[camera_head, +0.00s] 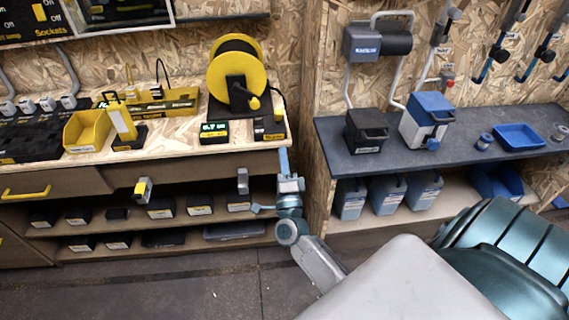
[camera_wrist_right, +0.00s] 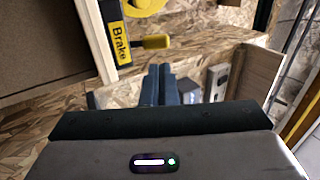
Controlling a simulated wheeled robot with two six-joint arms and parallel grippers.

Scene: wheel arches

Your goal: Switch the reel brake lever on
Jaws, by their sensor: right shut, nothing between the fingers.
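The yellow reel (camera_head: 237,68) stands on its base at the right end of the wooden bench. A yellow "Brake" label (camera_wrist_right: 119,42) is on the base's edge in the right wrist view. A small yellow-and-black lever (camera_wrist_right: 153,42) sticks out beside that label. In the head view a dark lever (camera_head: 278,103) shows at the reel's right side. My right gripper (camera_head: 283,153) is shut and empty at the bench's front right corner. Its fingers (camera_wrist_right: 162,72) are close to the lever in the wrist view, apparently apart from it. My left gripper is not in view.
A green-lit display (camera_head: 214,127) sits in front of the reel. A yellow bin (camera_head: 87,130) and a yellow upright tool (camera_head: 122,120) stand further left. A dark shelf (camera_head: 380,165) with a blue box (camera_head: 427,115) lies right of a wooden divider. The gap between bench and divider is narrow.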

